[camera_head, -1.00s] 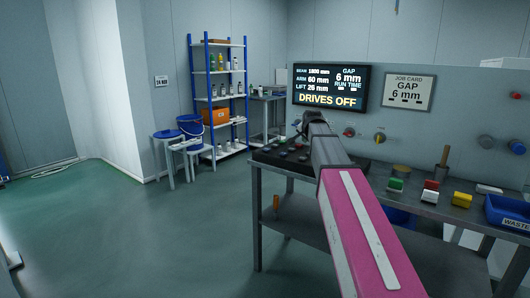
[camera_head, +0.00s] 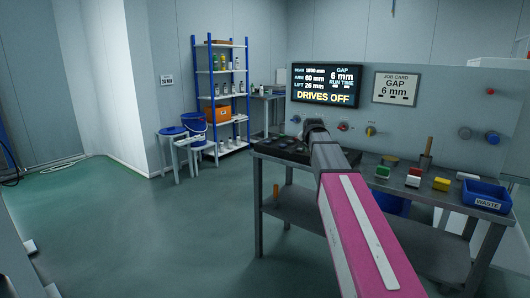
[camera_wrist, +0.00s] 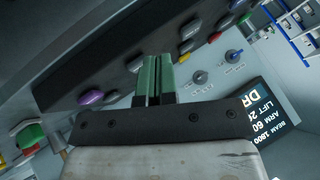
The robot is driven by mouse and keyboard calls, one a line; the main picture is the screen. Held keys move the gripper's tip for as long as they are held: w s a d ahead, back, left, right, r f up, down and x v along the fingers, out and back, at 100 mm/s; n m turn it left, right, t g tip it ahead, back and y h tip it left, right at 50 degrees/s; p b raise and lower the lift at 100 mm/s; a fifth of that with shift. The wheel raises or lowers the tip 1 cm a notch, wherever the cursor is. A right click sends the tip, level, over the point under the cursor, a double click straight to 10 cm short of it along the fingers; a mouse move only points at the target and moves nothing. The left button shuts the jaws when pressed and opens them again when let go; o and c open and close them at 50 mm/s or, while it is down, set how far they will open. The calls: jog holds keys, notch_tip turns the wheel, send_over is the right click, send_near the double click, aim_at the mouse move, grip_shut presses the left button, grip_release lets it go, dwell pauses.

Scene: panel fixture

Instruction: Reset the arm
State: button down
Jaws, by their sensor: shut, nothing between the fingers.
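My arm, with a pink and grey link, reaches forward over the bench (camera_head: 345,245) in the head view. My gripper's green fingers (camera_wrist: 153,80) show in the wrist view, shut together with nothing between them. They are in front of a dark console (camera_wrist: 110,62) with several coloured buttons, among them a purple one (camera_wrist: 91,97). I cannot tell whether the fingertips touch it. In the head view the fingers are hidden behind the arm's end. The wall display (camera_head: 326,85) reads "DRIVES OFF" and "GAP 6 mm".
Green (camera_head: 382,172), red-and-white (camera_head: 413,177) and yellow (camera_head: 441,184) blocks and a blue waste bin (camera_head: 485,197) are on the bench's right part. Knobs (camera_head: 371,131) sit on the back panel. A blue shelf (camera_head: 220,95) and stools (camera_head: 172,150) stand behind.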

jog(key=s+f+n+g, duration=0.8)
jog(key=s+f, duration=2.6)
jog(key=s, duration=0.1)
jog(key=shift+a+g, duration=0.25)
jog(key=shift+g, duration=0.05)
jog(key=shift+s, duration=0.1)
